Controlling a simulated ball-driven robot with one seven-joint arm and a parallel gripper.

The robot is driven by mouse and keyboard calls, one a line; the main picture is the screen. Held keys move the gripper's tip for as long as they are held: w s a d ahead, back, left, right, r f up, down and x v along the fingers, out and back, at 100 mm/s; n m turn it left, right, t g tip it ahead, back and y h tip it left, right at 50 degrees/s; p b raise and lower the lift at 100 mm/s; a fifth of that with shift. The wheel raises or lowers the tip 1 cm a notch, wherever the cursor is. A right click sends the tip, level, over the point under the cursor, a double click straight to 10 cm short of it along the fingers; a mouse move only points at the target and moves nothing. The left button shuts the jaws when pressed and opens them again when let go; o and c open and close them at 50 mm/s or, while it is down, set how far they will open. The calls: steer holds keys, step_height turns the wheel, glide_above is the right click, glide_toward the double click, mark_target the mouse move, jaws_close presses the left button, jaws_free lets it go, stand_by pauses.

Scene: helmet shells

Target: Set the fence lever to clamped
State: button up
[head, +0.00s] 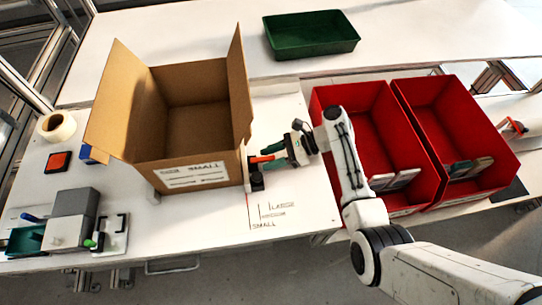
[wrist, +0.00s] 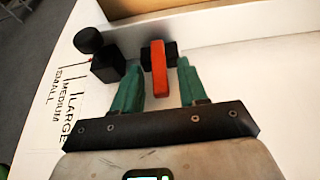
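The fence lever is a red-orange handle (wrist: 159,75) on a black mount (wrist: 149,53) beside a long pale bar (wrist: 230,38). In the head view the lever (head: 262,159) shows just right of the cardboard box's front corner. My gripper (wrist: 159,68) has green fingers on both sides of the lever, with a visible gap on each side. It is open and not closed on the lever. In the head view my gripper (head: 276,149) reaches in from the right. I cannot tell the lever's clamp state.
An open cardboard box (head: 195,178) marked SMALL stands left of the lever. A black knob (wrist: 89,41) stands beside the lever. Size marks (head: 272,213) are on the white table. Two red bins (head: 322,100) (head: 440,150) stand to the right, and a green tray (head: 311,45) behind.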

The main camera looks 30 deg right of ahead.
steer(key=shift+d, duration=0.1)
steer(key=v, duration=1)
steer(key=shift+d+r+b, duration=0.25)
steer(key=shift+b, duration=0.15)
